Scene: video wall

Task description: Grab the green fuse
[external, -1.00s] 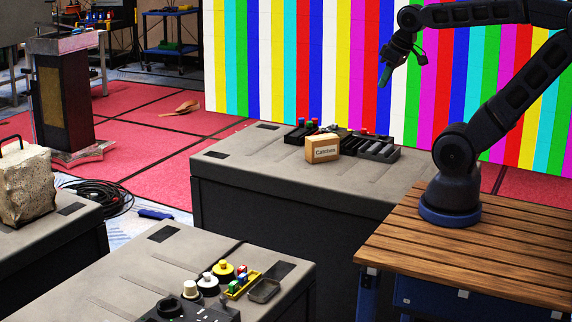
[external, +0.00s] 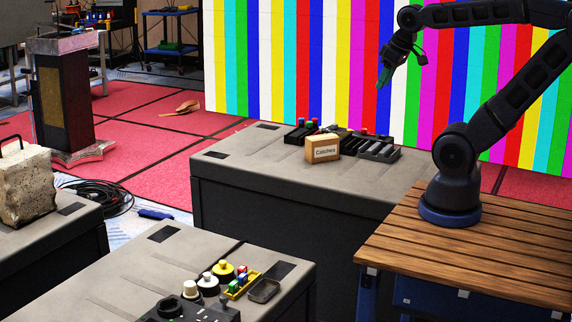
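Small green pieces (external: 233,286), possibly fuses, sit with red, blue and white ones in a narrow yellow tray (external: 256,277) on the near grey case. They are too small to tell apart surely. My gripper (external: 382,84) hangs high in front of the striped video wall, pointing down, far from the yellow tray and above the back case. Its fingertips look dark green; the gap between them is too small to make out, and I cannot tell whether anything is held.
The near case (external: 120,275) also carries a grey dish (external: 264,291), round knobs and a black panel (external: 190,310). On the back case (external: 240,165) stand a "Catches" box (external: 322,148) and black trays (external: 374,148) with red and blue pieces. A wooden table (external: 490,250) bears my arm.

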